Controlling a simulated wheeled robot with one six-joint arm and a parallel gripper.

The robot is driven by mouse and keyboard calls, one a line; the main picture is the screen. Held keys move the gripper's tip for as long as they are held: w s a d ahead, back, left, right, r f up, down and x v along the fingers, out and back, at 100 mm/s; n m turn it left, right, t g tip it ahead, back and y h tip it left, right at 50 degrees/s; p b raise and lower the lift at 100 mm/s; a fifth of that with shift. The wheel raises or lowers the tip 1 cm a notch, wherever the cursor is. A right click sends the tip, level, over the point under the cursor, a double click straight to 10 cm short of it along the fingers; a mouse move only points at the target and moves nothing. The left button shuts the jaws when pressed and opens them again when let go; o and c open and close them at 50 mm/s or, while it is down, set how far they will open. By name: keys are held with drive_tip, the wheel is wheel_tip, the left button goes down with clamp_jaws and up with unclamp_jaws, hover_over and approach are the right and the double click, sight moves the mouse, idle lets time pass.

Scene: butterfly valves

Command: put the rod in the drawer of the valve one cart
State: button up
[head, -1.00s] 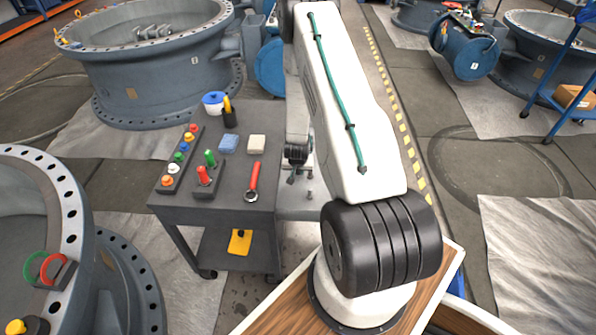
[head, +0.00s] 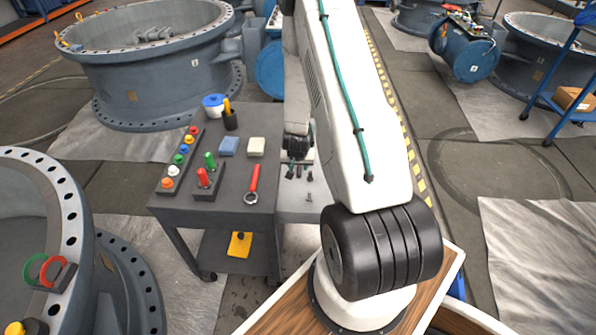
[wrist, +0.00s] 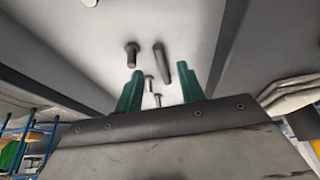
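A dark, slim, tapered piece, which looks like the rod (wrist: 161,62), shows in the wrist view, between and just past my fingertips. It looks apart from both fingers, over or on a pale grey surface; I cannot tell whether it touches it. My gripper (wrist: 160,72) has two green fingers, spread apart with nothing clamped between them. In the head view my gripper (head: 299,170) is over the open pale grey drawer (head: 297,212) on the right side of the dark cart (head: 225,212). The rod is too small to make out surely there.
Several bolts lie by the rod, one a dark bolt (wrist: 131,54). The cart top bears a red wrench (head: 253,184), red and green handles, coloured knobs, two blocks and a blue-lidded tub (head: 213,105). A large valve body (head: 150,55) stands behind; another is at left.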

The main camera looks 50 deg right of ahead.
drive_tip(key=s+a+r+n+y, duration=0.1)
drive_tip(key=a+r+n, duration=0.1)
drive_tip(key=a+r, duration=0.65)
drive_tip(key=a+r+n+y, duration=0.15)
drive_tip(key=a+r, duration=0.35)
drive_tip(key=r, duration=0.7)
drive_tip(key=s+a+r+n+y, duration=0.1)
drive_tip(key=a+r+n, duration=0.1)
drive_tip(key=a+r, duration=0.65)
drive_tip(key=s+a+r+n+g, duration=0.1)
drive_tip(key=s+a+r+n, duration=0.1)
drive_tip(key=s+a+r, duration=0.2)
drive_tip(key=s+a+r+n, duration=0.2)
drive_tip(key=s+a+r, duration=0.2)
drive_tip(key=s+r, duration=0.7)
drive_tip(key=s, duration=0.8)
drive_tip(key=shift+r+g, duration=0.3)
drive_tip(key=shift+g, duration=0.1)
